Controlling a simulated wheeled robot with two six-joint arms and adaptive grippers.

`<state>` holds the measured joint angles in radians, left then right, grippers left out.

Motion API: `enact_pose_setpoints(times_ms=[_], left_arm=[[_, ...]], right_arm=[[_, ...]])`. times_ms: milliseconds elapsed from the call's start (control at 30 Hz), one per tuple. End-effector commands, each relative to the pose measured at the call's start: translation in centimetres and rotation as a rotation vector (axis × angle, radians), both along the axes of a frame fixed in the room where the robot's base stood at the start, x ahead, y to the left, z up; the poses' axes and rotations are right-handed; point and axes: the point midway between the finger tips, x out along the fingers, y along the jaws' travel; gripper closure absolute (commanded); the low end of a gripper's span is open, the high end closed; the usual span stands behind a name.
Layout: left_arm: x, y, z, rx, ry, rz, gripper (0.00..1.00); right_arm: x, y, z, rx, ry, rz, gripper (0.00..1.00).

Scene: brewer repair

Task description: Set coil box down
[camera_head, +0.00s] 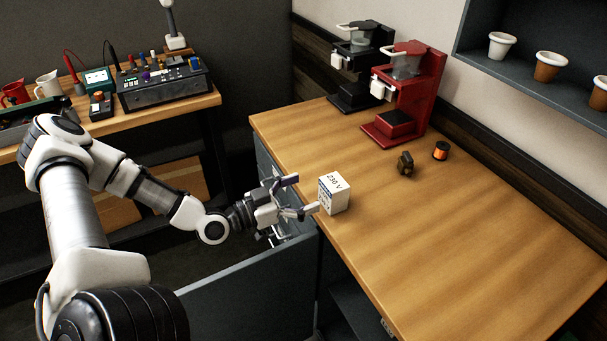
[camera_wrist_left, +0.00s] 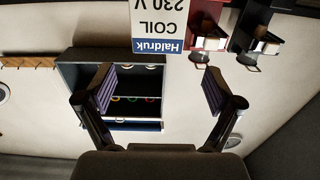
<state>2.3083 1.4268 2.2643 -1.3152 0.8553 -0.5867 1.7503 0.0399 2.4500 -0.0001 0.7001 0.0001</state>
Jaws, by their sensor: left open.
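The coil box (camera_head: 334,194) is a small white carton marked "230 V". It stands on the wooden counter (camera_head: 430,240) near its left edge. In the left wrist view the coil box (camera_wrist_left: 159,25) appears upside down at the top, with "COIL 230 V" and a blue "Haldruk" band, beyond the fingertips. My left gripper (camera_head: 298,196) is open and empty just left of the box, its fingers pointing at it. It also shows in the left wrist view (camera_wrist_left: 160,90) with its fingers wide apart. My right gripper is not in view.
A red brewer (camera_head: 405,95) and a black brewer (camera_head: 355,75) stand at the counter's back. A small dark part (camera_head: 405,164) and an orange-and-black spool (camera_head: 441,151) lie right of the box. The counter's front is clear.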

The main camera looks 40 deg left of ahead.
Motion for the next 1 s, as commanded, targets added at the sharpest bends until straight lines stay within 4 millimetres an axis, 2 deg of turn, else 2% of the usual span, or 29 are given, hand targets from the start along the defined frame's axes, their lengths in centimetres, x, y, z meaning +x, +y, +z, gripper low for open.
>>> enact_pose_setpoints(times_ms=[100, 200, 267, 400, 500, 767, 1000], left_arm=[[0.3, -0.2, 2.3, 0.036, 0.079, -0.002, 0.06], [0.6, -0.6, 3.5, 0.084, 0.195, -0.006, 0.06], [0.6, -0.8, 3.5, 0.104, 0.246, -0.010, 0.06], [1.3, -1.1, 1.8, 0.120, 0.278, -0.012, 0.06], [2.2, -1.5, 1.3, 0.120, 0.277, -0.011, 0.06], [3.9, -2.2, 0.7, 0.120, 0.276, -0.013, 0.06], [6.8, -3.2, -0.3, 0.118, 0.276, -0.011, 0.06]], right_arm=[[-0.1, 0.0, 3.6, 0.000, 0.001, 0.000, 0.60], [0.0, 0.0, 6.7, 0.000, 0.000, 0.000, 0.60], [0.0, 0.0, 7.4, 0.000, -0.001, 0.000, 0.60], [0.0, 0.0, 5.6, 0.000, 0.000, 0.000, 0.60], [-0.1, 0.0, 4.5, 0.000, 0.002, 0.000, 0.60], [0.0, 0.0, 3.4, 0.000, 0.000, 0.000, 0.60], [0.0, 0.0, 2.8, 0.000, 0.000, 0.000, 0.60]])
